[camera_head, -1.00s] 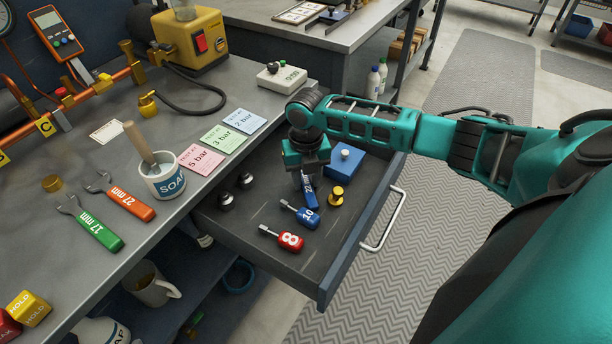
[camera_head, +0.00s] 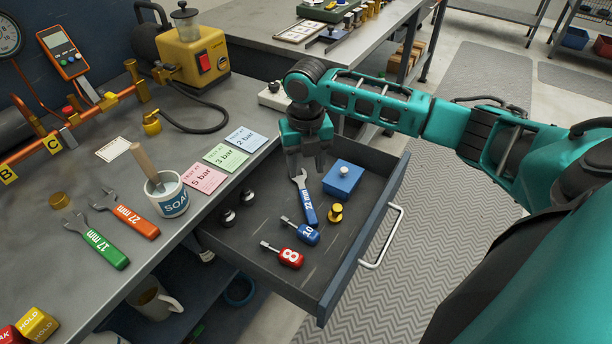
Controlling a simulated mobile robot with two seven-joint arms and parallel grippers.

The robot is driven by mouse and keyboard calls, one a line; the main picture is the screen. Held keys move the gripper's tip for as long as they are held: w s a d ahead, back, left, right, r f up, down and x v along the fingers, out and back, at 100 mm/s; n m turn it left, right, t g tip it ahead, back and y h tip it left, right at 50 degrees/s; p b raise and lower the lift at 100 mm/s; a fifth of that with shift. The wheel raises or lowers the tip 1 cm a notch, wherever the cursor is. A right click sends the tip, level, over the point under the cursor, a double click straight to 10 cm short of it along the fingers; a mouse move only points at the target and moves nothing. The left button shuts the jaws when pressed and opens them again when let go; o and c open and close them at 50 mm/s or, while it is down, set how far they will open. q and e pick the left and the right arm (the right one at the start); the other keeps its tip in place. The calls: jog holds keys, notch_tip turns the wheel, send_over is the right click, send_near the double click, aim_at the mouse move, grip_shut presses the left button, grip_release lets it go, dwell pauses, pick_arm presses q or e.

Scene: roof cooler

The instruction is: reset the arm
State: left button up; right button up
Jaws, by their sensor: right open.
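My right gripper (camera_head: 307,170) points down over the open drawer (camera_head: 340,282), at its back part. Its fingers are apart, with nothing seen between them. Just below and in front of the fingers, a blue 22 mm wrench (camera_head: 306,201) lies in the drawer; I cannot tell whether the fingertips are clear of its head. My right arm (camera_head: 400,104) reaches in from the right, across the far end of the drawer. My left gripper is not in view.
The drawer also holds a blue lidded box (camera_head: 343,181), a brass knob (camera_head: 335,213), a blue driver (camera_head: 301,231), a red driver (camera_head: 284,254) and black knobs (camera_head: 228,217). A drawer handle (camera_head: 384,237) sticks out right. The soap cup (camera_head: 168,194) stands on the bench.

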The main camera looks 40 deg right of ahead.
jog(key=shift+r, duration=1.15)
